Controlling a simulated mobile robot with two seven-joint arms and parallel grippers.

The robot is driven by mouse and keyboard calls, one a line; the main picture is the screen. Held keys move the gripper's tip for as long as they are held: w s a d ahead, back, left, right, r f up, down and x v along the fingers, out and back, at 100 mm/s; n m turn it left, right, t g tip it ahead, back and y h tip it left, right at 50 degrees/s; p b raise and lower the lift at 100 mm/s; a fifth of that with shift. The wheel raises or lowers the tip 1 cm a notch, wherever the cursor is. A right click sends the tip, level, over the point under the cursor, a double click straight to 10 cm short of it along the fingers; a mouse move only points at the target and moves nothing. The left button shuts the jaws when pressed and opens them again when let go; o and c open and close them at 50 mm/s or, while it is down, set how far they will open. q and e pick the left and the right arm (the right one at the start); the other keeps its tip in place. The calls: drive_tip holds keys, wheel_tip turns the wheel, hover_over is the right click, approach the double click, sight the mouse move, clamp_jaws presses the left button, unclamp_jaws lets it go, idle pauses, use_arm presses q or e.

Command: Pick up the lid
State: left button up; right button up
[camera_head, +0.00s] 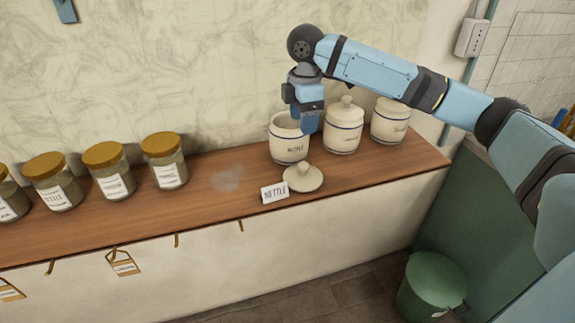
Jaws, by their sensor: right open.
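A small white card reading "NETTLE" (274,192) stands at the lid's left side. My right gripper (309,122) points down over the right part of the open jar, above and behind the lid. It is open, and I see nothing held in it. The gripper hides part of the jar's rim. My left gripper is not in view.
Two more cream jars, one lidded (343,128) and one at the far right (389,122), stand right of the open jar. Several gold-lidded glass jars (165,160) line the left. A green bin (430,290) stands below.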

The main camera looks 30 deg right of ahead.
drive_tip(key=shift+s+f, duration=0.95)
drive_tip(key=shift+f, duration=0.3)
hover_over(304, 164)
drive_tip(key=f, duration=0.4)
drive_tip(key=shift+w+d+f, duration=0.15)
drive_tip(key=shift+d+f, duration=0.1)
drive_tip(key=shift+f, duration=0.4)
drive_tip(key=f, duration=0.3)
drive_tip(key=f+p, duration=0.1)
drive_tip(key=f, duration=0.1)
drive_tip(key=shift+s+a, duration=0.2)
drive_tip(key=shift+a, duration=0.1)
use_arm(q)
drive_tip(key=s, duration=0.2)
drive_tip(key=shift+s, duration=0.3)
use_arm(e)
drive_tip(key=c, duration=1)
